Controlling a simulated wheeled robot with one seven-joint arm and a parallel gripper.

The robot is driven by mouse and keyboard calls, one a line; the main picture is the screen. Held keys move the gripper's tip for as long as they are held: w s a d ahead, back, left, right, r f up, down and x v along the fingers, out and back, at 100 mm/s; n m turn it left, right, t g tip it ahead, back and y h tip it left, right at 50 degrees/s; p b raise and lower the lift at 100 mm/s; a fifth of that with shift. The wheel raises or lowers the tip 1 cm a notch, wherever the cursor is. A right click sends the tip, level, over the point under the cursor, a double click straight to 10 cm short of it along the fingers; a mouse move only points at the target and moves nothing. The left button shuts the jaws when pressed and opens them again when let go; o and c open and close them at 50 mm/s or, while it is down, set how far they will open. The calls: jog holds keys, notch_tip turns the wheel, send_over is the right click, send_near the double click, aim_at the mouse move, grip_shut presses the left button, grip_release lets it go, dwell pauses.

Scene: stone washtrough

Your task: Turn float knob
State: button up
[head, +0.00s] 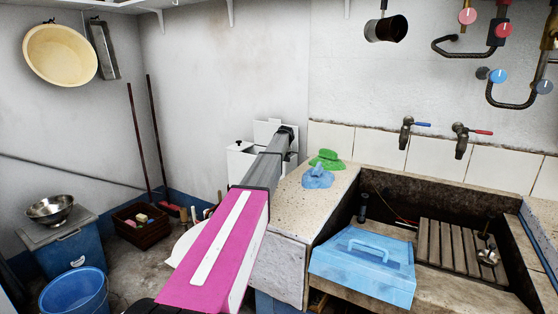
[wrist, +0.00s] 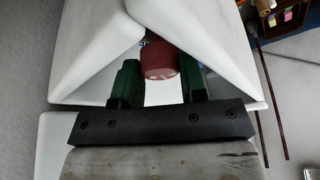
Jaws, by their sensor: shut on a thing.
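A red round knob (wrist: 160,60) with pale marks on its face sits between white slanted panels in the wrist view. I take it to be the float knob. My gripper (wrist: 161,76) has its green-padded fingers on either side of it and is shut on it. In the head view my arm reaches to a white box (head: 240,168) by the back wall. My gripper (head: 286,133) is small there, against the box's white upright back part (head: 266,127). The knob is hidden in the head view.
A stone counter right of my arm holds green (head: 327,159) and blue (head: 318,177) cloths. A blue toolbox (head: 363,268) stands at the trough (head: 470,195). A crate (head: 141,226), blue bucket (head: 75,292) and two poles (head: 136,140) are left; some floor between is clear.

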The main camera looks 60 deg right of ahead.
jog(key=shift+w+r, duration=0.1)
jog(key=shift+w, duration=0.1)
jog(key=o, duration=0.9)
jog(key=shift+o, duration=0.2)
jog(key=shift+s, duration=0.1)
